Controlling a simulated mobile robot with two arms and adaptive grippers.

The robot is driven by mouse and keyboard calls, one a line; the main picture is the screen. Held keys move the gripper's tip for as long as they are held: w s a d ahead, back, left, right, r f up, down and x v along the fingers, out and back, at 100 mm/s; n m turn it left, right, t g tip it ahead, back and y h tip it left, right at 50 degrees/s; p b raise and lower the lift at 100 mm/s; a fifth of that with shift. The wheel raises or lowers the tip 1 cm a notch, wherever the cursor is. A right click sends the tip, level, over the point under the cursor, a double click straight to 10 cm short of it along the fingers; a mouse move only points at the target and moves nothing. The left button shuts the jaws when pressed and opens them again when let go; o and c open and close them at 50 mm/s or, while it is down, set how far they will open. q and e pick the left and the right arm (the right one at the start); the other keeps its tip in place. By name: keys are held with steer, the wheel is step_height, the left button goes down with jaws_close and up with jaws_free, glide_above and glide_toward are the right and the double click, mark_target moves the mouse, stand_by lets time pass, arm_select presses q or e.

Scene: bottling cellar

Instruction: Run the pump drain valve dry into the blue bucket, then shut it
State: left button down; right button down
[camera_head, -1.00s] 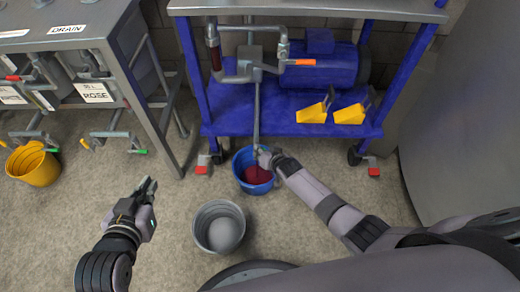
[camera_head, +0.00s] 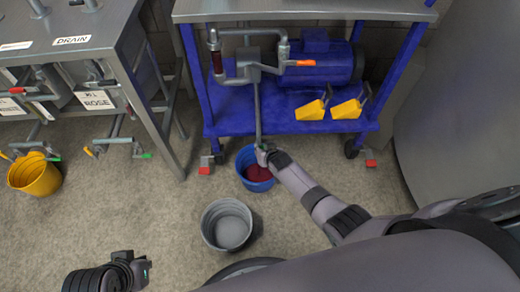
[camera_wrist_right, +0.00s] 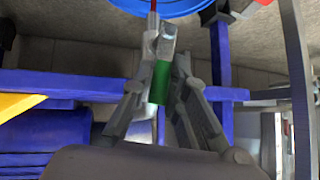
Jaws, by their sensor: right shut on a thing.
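The blue bucket (camera_head: 241,163) stands on the floor at the front of the blue pump trolley, with dark red liquid in it. The drain pipe (camera_head: 257,110) runs down from the pump (camera_head: 325,66) to the bucket. My right gripper (camera_head: 265,153) is at the pipe's lower end, above the bucket. In the right wrist view, my right gripper (camera_wrist_right: 165,75) is shut on the green valve handle (camera_wrist_right: 160,85), beside the metal valve (camera_wrist_right: 167,42). A thin red stream (camera_wrist_right: 153,18) shows by the bucket rim (camera_wrist_right: 180,9). My left gripper (camera_head: 132,266) is low at left; its fingers are unclear.
A grey bucket (camera_head: 206,222) stands on the floor in front of the blue one. A yellow bucket (camera_head: 35,175) is at far left below the metal bench (camera_head: 92,36). Yellow wedges (camera_head: 312,110) lie on the trolley's shelf. Open floor lies left of the grey bucket.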

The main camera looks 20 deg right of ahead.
steer(key=shift+s+d+f, duration=0.15)
steer(key=c, duration=1.7)
jaws_free()
steer(key=shift+o, duration=0.6)
steer(key=v, duration=1.2)
